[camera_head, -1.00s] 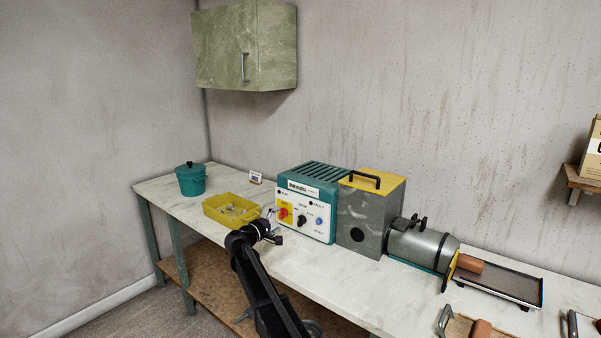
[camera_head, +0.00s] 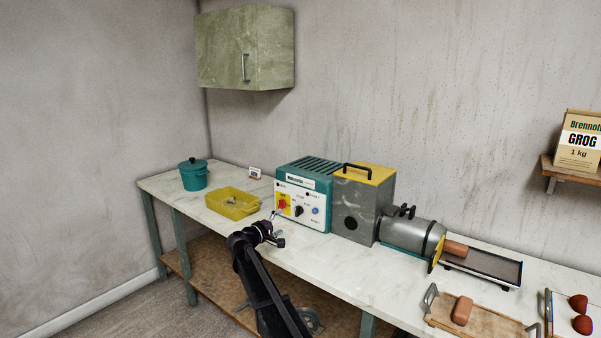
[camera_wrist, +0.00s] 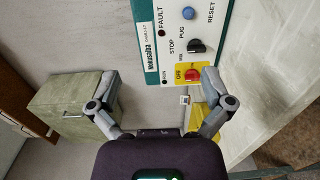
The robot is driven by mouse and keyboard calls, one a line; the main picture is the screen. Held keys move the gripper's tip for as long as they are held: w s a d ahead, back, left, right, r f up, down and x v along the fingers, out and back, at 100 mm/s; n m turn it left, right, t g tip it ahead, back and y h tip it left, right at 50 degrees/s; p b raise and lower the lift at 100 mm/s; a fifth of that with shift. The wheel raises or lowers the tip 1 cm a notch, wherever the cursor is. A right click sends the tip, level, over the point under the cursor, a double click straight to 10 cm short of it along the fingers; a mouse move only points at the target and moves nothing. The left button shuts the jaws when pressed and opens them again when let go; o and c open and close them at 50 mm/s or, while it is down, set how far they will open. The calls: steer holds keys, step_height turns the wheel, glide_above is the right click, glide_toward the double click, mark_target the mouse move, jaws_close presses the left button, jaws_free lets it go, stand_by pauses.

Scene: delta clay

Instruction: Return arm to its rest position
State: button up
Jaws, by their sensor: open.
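My gripper (camera_head: 274,216) is at the front of the teal and white control box (camera_head: 304,199), near its red knob on a yellow patch. In the wrist view my gripper (camera_wrist: 161,90) has its two fingers spread wide, with nothing between them. The control panel (camera_wrist: 178,45) fills the top there, with the red knob (camera_wrist: 193,75), a black knob (camera_wrist: 196,46) and a blue button (camera_wrist: 188,13). My arm reaches up from the bottom of the head view, in front of the table's edge.
A yellow tray (camera_head: 232,213) with small items and a teal pot (camera_head: 193,182) stand left of the box. The grey machine (camera_head: 362,215) with its barrel (camera_head: 407,238) stands right of it. A wooden board (camera_head: 440,308) bears a clay block (camera_head: 462,310). A green cabinet (camera_head: 235,50) hangs above.

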steer(key=s+d+f+m+g+y+b, duration=0.1)
steer(key=s+d+f+m+g, duration=0.1)
steer(key=s+d+f, duration=0.3)
steer(key=s+d+f+m+g+y+b, duration=0.1)
steer(key=s+d+f+m+g+b, duration=0.1)
steer(key=s+d+f, duration=0.4)
steer(key=s+d+f+m+g+y+b, duration=0.1)
steer(key=s+d+f+g, duration=0.3)
steer(key=d, duration=0.5)
steer(key=shift+s+f+m+b, duration=0.2)
steer(key=shift+s+f, duration=0.15)
steer(key=shift+s, duration=0.2)
steer(key=shift+s+f+m+b, duration=0.2)
steer(key=shift+s+f, duration=0.1)
steer(key=shift+s, duration=0.25)
steer(key=s+d+f+m+g+y+b, duration=0.2)
steer(key=s+f+g+y+b, duration=0.3)
steer(key=s, duration=0.7)
steer(key=s+d+f+m+y, duration=0.25)
steer(key=s+f, duration=0.45)
steer(key=s, duration=0.5)
step_height(320, 180, up, 21)
steer(key=p, duration=2.1)
steer(key=shift+s+y, duration=0.15)
steer(key=shift+y, duration=0.3)
